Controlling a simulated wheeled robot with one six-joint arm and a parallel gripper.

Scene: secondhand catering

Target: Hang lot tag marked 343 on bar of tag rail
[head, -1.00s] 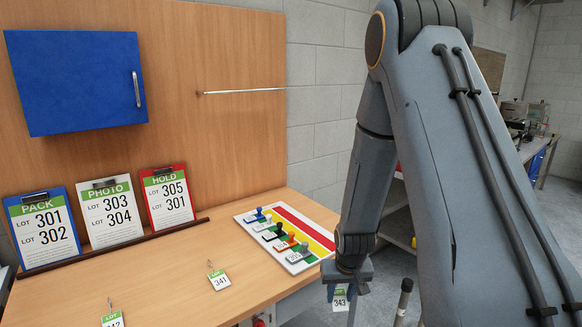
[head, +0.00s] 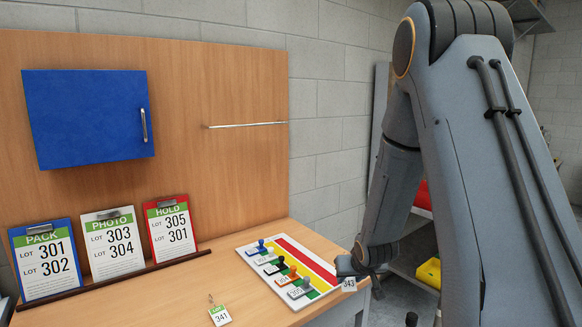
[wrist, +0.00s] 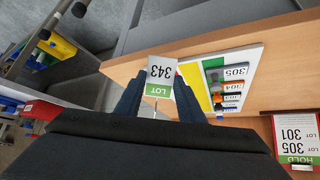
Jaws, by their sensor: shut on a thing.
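The lot tag marked 343 (head: 349,284) is a small white card at the right end of the table. It also shows in the wrist view, upside down with a green LOT band (wrist: 160,76). My gripper (wrist: 152,108) is shut on the tag 343 near its green end. In the head view my gripper (head: 352,268) is beside the table's right edge, and its fingers are mostly hidden. The tag rail's bar (head: 245,125) is a thin pale rod on the wooden back panel, well up and left of my gripper. Nothing hangs on it.
A board with coloured stamps (head: 282,265) lies on the table left of my gripper. Tag 341 (head: 220,315) lies near the front. Clipboards (head: 112,242) lean along the back panel, below a blue cabinet (head: 88,116). The space before the bar looks clear.

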